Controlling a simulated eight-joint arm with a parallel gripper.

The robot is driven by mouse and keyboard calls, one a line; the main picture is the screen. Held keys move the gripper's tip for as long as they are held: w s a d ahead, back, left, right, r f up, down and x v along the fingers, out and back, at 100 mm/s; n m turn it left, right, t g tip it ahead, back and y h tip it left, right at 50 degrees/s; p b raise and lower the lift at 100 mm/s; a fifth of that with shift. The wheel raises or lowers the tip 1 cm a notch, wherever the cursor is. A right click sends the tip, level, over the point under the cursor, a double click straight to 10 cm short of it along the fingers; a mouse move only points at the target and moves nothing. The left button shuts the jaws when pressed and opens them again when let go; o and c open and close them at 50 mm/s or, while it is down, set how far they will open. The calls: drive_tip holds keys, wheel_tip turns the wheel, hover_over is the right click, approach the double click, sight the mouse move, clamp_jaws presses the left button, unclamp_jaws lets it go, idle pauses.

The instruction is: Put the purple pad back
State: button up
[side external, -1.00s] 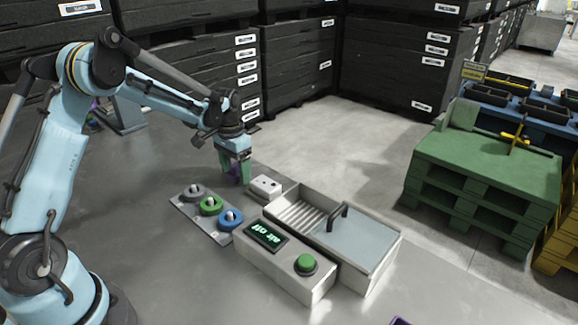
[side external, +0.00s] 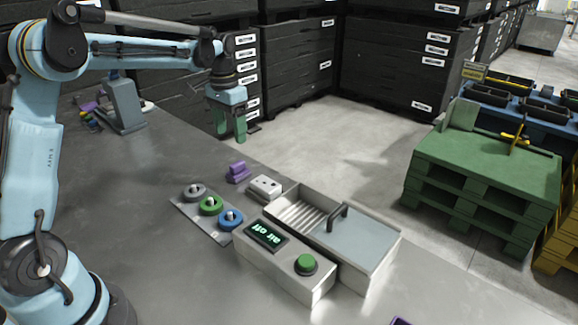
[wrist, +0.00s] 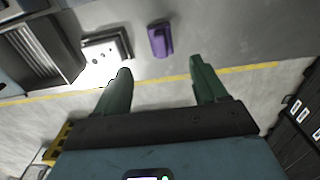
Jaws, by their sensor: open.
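The purple pad (side external: 237,172) lies on the grey tabletop beside a small pale block with holes (side external: 265,187). In the wrist view the purple pad (wrist: 160,40) is beyond the fingertips, with the pale block (wrist: 106,52) to its left. My gripper (side external: 231,138) is raised above and behind the pad, with green fingers pointing down. In the wrist view my gripper (wrist: 160,72) is open, with nothing between its fingers.
A washer box with an "air off" display (side external: 266,235) and a green button (side external: 306,264) stands on the table. Grey, green and blue knobs sit on a plate (side external: 217,233). A grey stand (side external: 123,106) is at the back left. Black crates (side external: 295,65) stand behind.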

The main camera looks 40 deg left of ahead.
drive_tip(key=s+d+r+t, duration=0.3)
drive_tip(key=s+d+r, duration=0.25)
drive_tip(key=d, duration=0.25)
drive_tip(key=s+d+f+t, duration=0.4)
drive_tip(key=s+d, duration=0.3)
drive_tip(key=s, duration=0.3)
drive_tip(key=shift+s, duration=0.3)
